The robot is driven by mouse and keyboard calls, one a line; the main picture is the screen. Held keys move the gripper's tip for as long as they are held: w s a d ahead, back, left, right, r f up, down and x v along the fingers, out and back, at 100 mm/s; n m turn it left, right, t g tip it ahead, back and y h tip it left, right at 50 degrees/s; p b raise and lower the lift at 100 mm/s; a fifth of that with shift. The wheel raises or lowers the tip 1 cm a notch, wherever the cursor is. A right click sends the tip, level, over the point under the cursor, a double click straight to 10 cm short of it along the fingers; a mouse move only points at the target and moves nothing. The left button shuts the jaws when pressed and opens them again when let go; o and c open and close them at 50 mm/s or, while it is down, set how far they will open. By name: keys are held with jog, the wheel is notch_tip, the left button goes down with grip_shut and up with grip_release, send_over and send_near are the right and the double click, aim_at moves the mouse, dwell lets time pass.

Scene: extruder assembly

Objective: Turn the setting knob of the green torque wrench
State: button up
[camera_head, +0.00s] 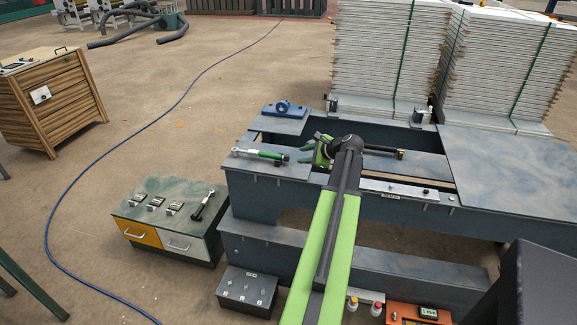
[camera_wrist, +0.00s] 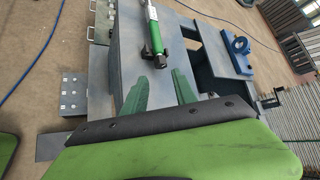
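The green torque wrench (camera_head: 262,154) lies on the left end of the dark blue-grey bench (camera_head: 270,170), its silver head to the left and its green handle toward my gripper. In the wrist view the wrench (camera_wrist: 154,30) points down between my fingers, with its dark setting knob (camera_wrist: 160,61) at the near end. My gripper (camera_head: 306,153) is open, just right of the knob in the head view. In the wrist view its two green fingers (camera_wrist: 160,77) stand apart. The knob lies just beyond the fingertips, and nothing shows held between them.
A blue bracket (camera_head: 284,109) sits on the bench behind the wrench. A green-topped cabinet (camera_head: 170,215) at lower left holds several small parts and a black-handled tool (camera_head: 203,205). Tall stacks of pale boards (camera_head: 385,60) stand behind the bench.

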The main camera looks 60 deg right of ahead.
aim_at(289, 157)
jog(key=b+x, duration=0.4)
jog(key=x, duration=0.5)
jog(key=shift+w+f, duration=0.15)
jog(key=shift+w, duration=0.1)
jog(key=shift+a, duration=0.1)
grip_shut()
